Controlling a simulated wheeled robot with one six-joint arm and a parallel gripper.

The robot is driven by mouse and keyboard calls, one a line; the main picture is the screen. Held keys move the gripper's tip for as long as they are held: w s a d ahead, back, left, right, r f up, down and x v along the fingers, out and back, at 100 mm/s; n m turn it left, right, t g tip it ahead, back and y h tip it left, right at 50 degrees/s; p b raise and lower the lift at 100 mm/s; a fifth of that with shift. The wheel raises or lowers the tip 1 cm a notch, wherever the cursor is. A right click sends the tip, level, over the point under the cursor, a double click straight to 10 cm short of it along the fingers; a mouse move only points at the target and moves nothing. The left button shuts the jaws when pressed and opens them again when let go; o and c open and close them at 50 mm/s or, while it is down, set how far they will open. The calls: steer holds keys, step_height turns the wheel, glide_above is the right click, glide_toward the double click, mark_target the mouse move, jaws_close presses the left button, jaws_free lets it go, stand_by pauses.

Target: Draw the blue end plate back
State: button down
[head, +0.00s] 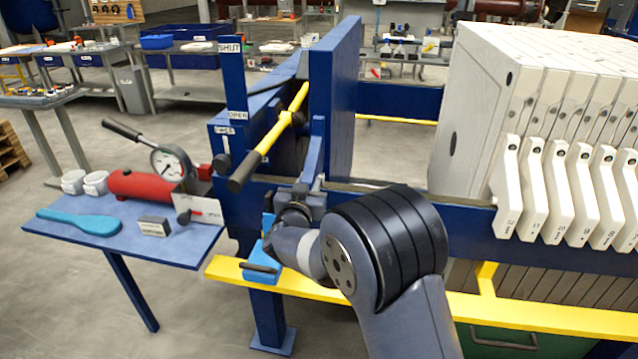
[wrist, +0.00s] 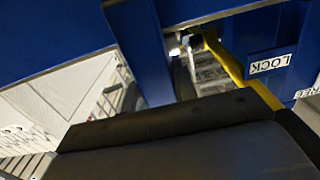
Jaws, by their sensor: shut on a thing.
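The blue end plate (head: 336,100) stands upright across the press rails in the head view, with a wide gap between it and the white plate pack (head: 475,110) on its right. A blue upright bar (head: 318,148) shows at its near edge. My gripper (head: 314,186) is at the lower part of this bar and shut on it; the fingertips are partly hidden by my wrist. In the wrist view the bar (wrist: 142,50) runs down behind the dark gripper body (wrist: 180,135), which hides the grasp itself.
A yellow-shafted lever (head: 268,137) slants close to the left of my gripper. A "LOCK" label (wrist: 270,62) shows in the wrist view. A blue side table (head: 130,235) holds a red pump (head: 140,186) with a gauge. A yellow rail (head: 540,314) runs along the front.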

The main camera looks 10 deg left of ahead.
steer(key=shift+d, duration=0.7)
steer(key=c, duration=1.1)
jaws_free()
steer(key=shift+a, duration=0.15)
steer(key=s+b, duration=0.1)
steer(key=s, duration=0.9)
steer(key=shift+s+b, duration=0.3)
steer(key=shift+s, duration=0.05)
